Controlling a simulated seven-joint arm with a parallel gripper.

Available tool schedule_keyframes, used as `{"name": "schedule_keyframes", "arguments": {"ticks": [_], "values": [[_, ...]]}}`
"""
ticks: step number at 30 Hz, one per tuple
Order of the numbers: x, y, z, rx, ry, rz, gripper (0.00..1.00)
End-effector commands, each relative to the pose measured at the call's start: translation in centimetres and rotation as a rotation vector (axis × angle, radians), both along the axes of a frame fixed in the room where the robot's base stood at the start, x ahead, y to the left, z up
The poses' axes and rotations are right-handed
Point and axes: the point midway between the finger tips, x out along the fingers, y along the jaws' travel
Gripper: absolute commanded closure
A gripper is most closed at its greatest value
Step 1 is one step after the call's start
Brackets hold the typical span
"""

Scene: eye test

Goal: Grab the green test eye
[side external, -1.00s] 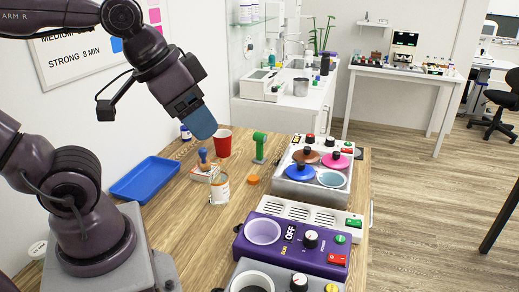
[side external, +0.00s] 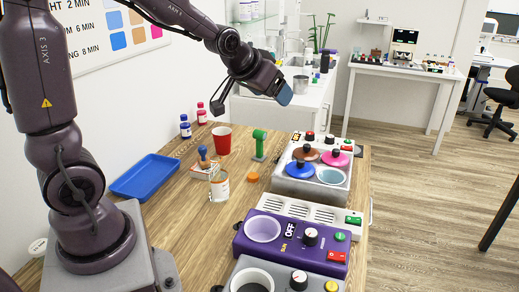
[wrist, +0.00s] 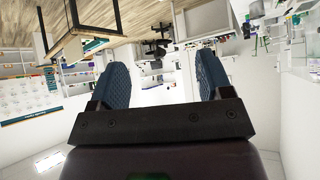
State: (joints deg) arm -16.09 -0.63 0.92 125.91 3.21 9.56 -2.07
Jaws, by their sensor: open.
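A small upright green object (side external: 259,145), the only thing I see that may be the green test eye, stands near the back edge of the wooden table. I cannot tell for sure that it is an eye. My gripper (side external: 284,94) is raised above the table's back, up and right of the green object in the side view, and apart from it. In the wrist view my gripper (wrist: 164,80) has its two blue fingers wide apart with nothing between them. That view looks out over the room, and I cannot make out the green object there.
A red cup (side external: 222,140), a blue stamp (side external: 204,157), a glass jar (side external: 219,186) and an orange cap (side external: 253,177) stand near it. A hot-plate box with coloured lids (side external: 300,188) is on the right, a purple heater (side external: 285,255) in front, a blue tray (side external: 145,176) on the left.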

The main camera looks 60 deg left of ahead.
Motion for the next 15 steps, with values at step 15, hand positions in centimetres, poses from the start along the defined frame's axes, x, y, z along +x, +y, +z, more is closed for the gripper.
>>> {"name": "schedule_keyframes", "arguments": {"ticks": [15], "values": [[6.4,18.8,-17.4,0.116,-0.287,0.247,0.28]]}}
